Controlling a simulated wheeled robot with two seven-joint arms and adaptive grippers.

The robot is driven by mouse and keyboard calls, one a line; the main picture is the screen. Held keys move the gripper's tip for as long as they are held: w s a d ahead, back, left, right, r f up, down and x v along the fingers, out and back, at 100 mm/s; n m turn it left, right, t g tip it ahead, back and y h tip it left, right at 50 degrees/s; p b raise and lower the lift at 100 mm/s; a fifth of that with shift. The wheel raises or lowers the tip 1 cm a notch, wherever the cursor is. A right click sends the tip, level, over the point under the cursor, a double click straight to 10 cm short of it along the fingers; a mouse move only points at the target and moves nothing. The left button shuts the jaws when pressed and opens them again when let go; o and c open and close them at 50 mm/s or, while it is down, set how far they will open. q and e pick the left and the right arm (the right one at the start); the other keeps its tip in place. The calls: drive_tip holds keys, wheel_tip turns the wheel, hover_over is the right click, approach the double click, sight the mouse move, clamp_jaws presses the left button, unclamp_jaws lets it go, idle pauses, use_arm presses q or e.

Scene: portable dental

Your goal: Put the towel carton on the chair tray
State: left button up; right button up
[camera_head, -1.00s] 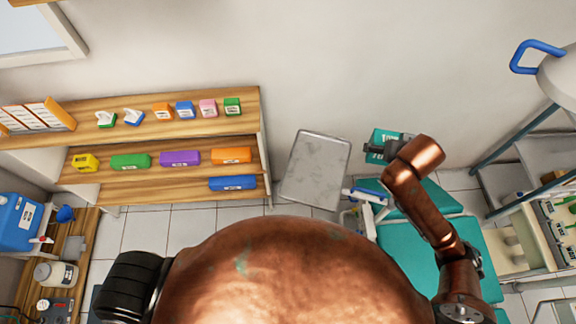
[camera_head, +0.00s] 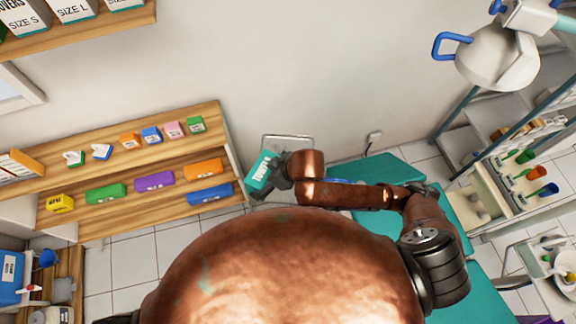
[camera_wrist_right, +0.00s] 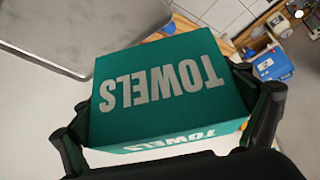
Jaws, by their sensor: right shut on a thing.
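The teal towel carton (camera_head: 262,174), marked TOWELS, is held by my right gripper (camera_head: 277,180). In the right wrist view the carton (camera_wrist_right: 165,88) sits between the two dark fingers (camera_wrist_right: 170,125), which press its sides. The grey metal chair tray (camera_head: 287,139) is partly hidden behind the carton and my right arm in the head view. My left gripper is out of view.
A wooden shelf (camera_head: 140,160) with several coloured boxes stands left of the carton. The teal dental chair (camera_head: 365,170) is to the right, partly behind my arm. A lamp (camera_head: 497,60) hangs at the upper right. Bare wall lies behind the tray.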

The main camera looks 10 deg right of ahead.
drive_tip(key=w+d+f, duration=0.1)
drive_tip(key=d+f, duration=0.1)
drive_tip(key=d, duration=0.1)
drive_tip(key=w+d+f+p, duration=0.1)
drive_tip(key=w+d+f, duration=0.1)
drive_tip(key=d+f, duration=0.1)
drive_tip(key=w+d+f+p, duration=0.1)
drive_tip(key=d+f, duration=0.2)
drive_tip(key=d, duration=0.2)
drive_tip(key=shift+w, duration=0.4)
drive_tip(key=shift+w+d+f, duration=0.2)
drive_tip(key=shift+d+f, duration=0.25)
drive_tip(key=shift+f, duration=0.1)
drive_tip(key=f, duration=0.1)
drive_tip(key=f+p, duration=0.1)
drive_tip(key=f, duration=0.1)
drive_tip(key=shift+w+d, duration=0.1)
drive_tip(key=shift+d, duration=0.2)
drive_tip(key=shift+f, duration=0.45)
drive_tip(key=o, duration=0.9)
drive_tip(key=shift+f, duration=0.15)
drive_tip(key=shift+c, duration=0.2)
drive_tip(key=shift+o, duration=0.7)
